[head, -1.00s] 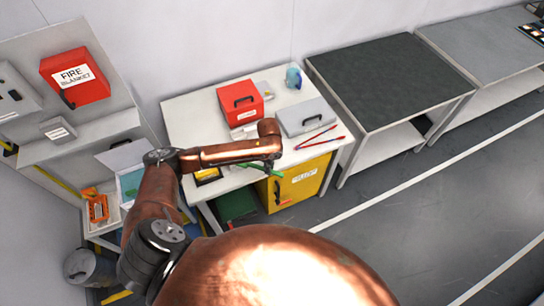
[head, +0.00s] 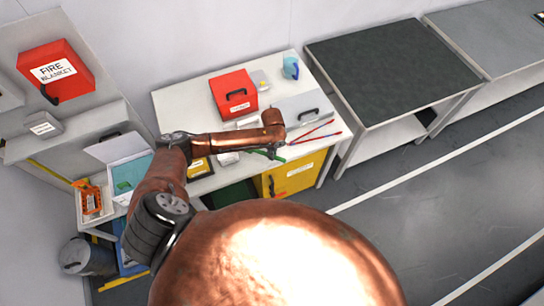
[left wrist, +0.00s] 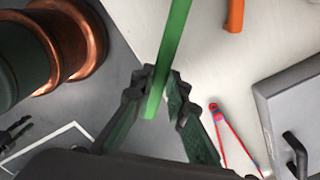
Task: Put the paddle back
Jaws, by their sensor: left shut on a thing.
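The paddle shows as a long, flat green strip (left wrist: 175,45) in the left wrist view. My left gripper (left wrist: 160,80) is shut on it, and its far end runs out of the top of that view. In the head view my left gripper (head: 272,152) is over the front edge of the white table (head: 180,108), with a bit of green showing beside it. My arm hides part of the table there. My right gripper is not in view.
On the table are a red case (head: 234,93), a grey case (head: 302,109), red-and-blue tongs (head: 318,133) and a blue cup (head: 291,67). A yellow cabinet (head: 298,174) stands below. A dark-topped table (head: 385,70) to the right is bare. An orange item (head: 90,200) sits left.

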